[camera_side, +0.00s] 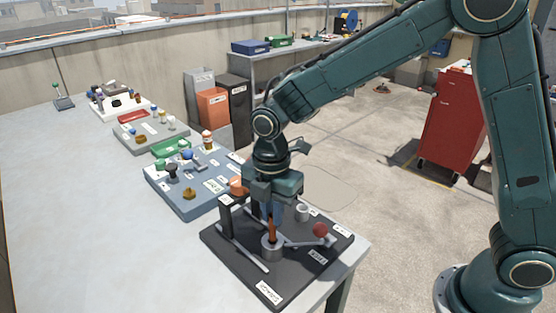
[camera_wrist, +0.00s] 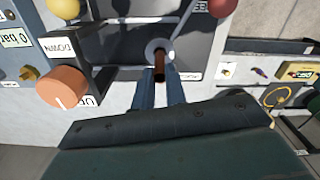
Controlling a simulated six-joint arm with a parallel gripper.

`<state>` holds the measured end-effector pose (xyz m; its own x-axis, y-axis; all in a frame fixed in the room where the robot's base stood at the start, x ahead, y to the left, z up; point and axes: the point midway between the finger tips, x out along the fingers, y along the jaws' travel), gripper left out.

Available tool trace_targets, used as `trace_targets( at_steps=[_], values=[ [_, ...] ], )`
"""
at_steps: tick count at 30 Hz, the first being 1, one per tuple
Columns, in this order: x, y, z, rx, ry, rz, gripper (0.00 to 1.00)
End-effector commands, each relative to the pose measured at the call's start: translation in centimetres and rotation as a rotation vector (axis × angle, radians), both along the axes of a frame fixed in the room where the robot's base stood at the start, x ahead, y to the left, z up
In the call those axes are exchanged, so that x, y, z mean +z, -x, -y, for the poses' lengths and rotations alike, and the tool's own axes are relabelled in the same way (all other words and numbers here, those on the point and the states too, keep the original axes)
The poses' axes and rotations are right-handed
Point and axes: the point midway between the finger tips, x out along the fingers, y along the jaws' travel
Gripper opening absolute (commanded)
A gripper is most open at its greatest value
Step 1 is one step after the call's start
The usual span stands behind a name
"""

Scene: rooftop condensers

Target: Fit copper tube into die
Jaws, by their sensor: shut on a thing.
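The copper tube (camera_side: 272,230) is a short orange-brown rod, held upright in the side view. My gripper (camera_side: 271,211) points down and is shut on its upper part. The die (camera_side: 272,250) is a grey cylinder on the dark bench plate, directly beneath the tube. The tube's lower end meets the die's top in the picture; I cannot tell whether it is inside the opening or just above it. In the wrist view the tube (camera_wrist: 159,67) shows between my blue-grey fingertips (camera_wrist: 160,82), with the round grey die (camera_wrist: 155,45) behind its end.
The dark plate (camera_side: 235,262) carries a lever with a red ball (camera_side: 320,230), a pale ring-shaped part (camera_side: 302,212) and a dark upright post (camera_side: 226,215) close to my gripper. An orange knob (camera_wrist: 62,87) stands nearby. The blue panel (camera_side: 190,200) lies to the left. The bench's left front is clear.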

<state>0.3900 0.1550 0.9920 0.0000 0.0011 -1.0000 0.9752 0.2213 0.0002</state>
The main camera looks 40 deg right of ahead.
Motion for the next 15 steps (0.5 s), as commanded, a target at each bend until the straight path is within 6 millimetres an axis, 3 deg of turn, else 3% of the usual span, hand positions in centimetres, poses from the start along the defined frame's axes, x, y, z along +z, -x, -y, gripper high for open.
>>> trace_targets(
  at_steps=[15],
  values=[
    [-0.61, 0.02, 0.0, 0.0, 0.0, -0.001, 0.0]
  ],
)
